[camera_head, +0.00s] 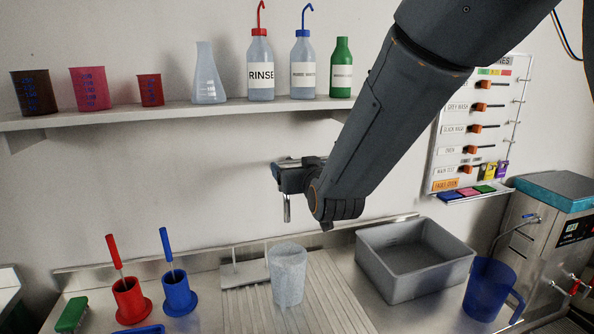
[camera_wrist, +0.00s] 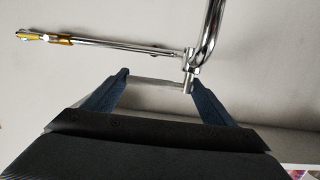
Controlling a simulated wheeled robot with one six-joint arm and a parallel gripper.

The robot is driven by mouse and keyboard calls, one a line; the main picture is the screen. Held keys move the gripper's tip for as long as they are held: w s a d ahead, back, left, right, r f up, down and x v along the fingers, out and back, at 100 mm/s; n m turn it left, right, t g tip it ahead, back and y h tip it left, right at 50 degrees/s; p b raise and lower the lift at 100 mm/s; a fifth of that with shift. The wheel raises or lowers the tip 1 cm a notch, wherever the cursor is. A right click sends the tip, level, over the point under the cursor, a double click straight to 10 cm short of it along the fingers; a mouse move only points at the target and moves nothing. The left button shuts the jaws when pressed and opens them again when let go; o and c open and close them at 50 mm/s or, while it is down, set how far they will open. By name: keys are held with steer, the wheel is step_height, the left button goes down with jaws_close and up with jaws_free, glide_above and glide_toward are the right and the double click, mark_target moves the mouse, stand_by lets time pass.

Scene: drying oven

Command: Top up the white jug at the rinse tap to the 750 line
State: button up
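A pale, mottled, translucent jug (camera_head: 288,278) stands upright on the ribbed drainboard; its handle and fill marks are not readable. A chrome rinse tap (camera_head: 287,208) hangs above it, its spout pointing down, and no water stream shows. My gripper (camera_head: 290,177) is at the tap, high above the jug. In the wrist view my gripper (camera_wrist: 156,79) has its fingers apart. The chrome tap (camera_wrist: 212,35) and a rod with a yellow end (camera_wrist: 50,38) lie just beyond the fingertips. Whether the fingers touch them I cannot tell.
A grey basin (camera_head: 415,259) and a blue jug (camera_head: 490,290) stand to the right, beside a steel machine (camera_head: 545,245). Red (camera_head: 131,301) and blue (camera_head: 179,293) brush holders stand left. A shelf (camera_head: 180,112) with beakers and bottles is above.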

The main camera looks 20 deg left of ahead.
steer(key=shift+o, duration=1.4)
steer(key=shift+f, duration=0.1)
steer(key=shift+s, duration=0.1)
steer(key=b+v, duration=0.2)
steer(key=v, duration=0.5)
steer(key=s+d+f+m+g+h, duration=0.25)
steer(key=d+f, duration=0.45)
steer(key=d, duration=0.4)
steer(key=s+d+f+m+g+h, duration=0.1)
steer(key=d+f+g+h, duration=0.3)
steer(key=d+f, duration=0.6)
steer(key=s+d+f+m+g+h, duration=0.1)
steer(key=s+d+f+g, duration=0.1)
steer(key=s+d, duration=0.5)
steer(key=s+d+f+m+g, duration=0.1)
steer(key=s+d+f+g, duration=0.2)
steer(key=s+d, duration=0.3)
steer(key=s+g, duration=0.1)
steer(key=s, duration=0.1)
steer(key=shift+s+d+f+h, duration=0.3)
steer(key=shift+s+d+h, duration=0.05)
